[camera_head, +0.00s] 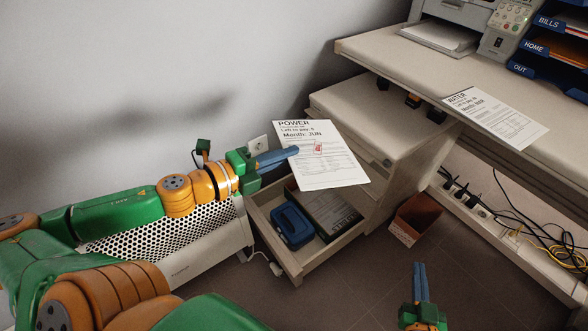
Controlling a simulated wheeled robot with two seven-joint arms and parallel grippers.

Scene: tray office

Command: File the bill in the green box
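A white bill headed POWER (325,170), Month JUN, with a small red mark, is above the open drawer. My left gripper (296,151) is at the bill's left edge, its blue fingers close together on the paper, holding it up. Below, the open drawer (291,262) contains a blue box (292,226) on the left and a dark box, possibly green, with a printed sheet (328,215) in it on the right. The bill hides the back of the drawer. My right gripper (420,265) is low at the bottom right, its fingers together and empty.
A second bill headed WATER (497,118) lies on the desk (400,68). A printer (450,25) and labelled trays (545,50) stand behind. An orange-brown bin (415,218) is on the floor right of the drawer. Cables and a power strip (483,211) lie under the desk.

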